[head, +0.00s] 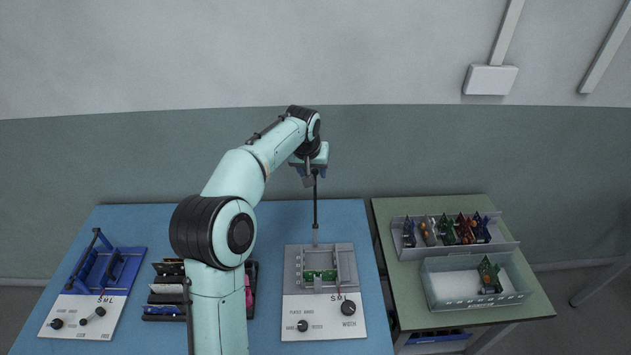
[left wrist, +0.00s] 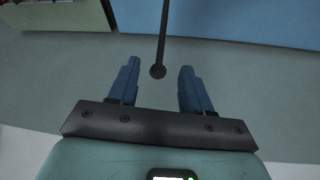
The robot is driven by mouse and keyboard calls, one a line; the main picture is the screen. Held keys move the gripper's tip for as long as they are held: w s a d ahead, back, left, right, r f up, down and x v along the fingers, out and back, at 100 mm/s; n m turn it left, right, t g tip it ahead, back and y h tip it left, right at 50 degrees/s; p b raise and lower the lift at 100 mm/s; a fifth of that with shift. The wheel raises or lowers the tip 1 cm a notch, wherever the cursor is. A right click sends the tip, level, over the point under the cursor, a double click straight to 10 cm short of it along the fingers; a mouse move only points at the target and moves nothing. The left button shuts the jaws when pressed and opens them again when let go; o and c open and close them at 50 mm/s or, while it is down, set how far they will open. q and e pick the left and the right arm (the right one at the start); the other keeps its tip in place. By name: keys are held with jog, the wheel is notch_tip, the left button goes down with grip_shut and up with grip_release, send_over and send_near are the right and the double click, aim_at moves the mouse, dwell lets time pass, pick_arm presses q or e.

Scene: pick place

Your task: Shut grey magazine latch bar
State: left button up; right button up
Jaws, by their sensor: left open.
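The grey magazine (head: 347,257) sits on a white-fronted fixture on the blue table in the head view, with a green board (head: 320,274) in it. Its dark latch bar (head: 315,212) stands upright from the back edge, so the magazine is open. My left gripper (head: 309,180) is at the bar's upper end. Its open blue fingers (left wrist: 158,64) appear on either side of the knob, touching nothing that I can see. My right gripper is not in view.
A blue magazine fixture (head: 110,268) stands at the table's left. A black rack (head: 165,291) is partly hidden behind my left arm. On the green table (head: 405,205) at right are a grey divided bin (head: 507,235) and a pale tray (head: 452,303) with boards.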

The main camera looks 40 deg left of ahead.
aim_at(315, 177)
pick_arm(q)
jog(key=x, duration=0.8)
jog(key=shift+w+f, duration=0.15)
jog(key=shift+w, duration=0.05)
jog(key=shift+a, duration=0.1)
grip_shut()
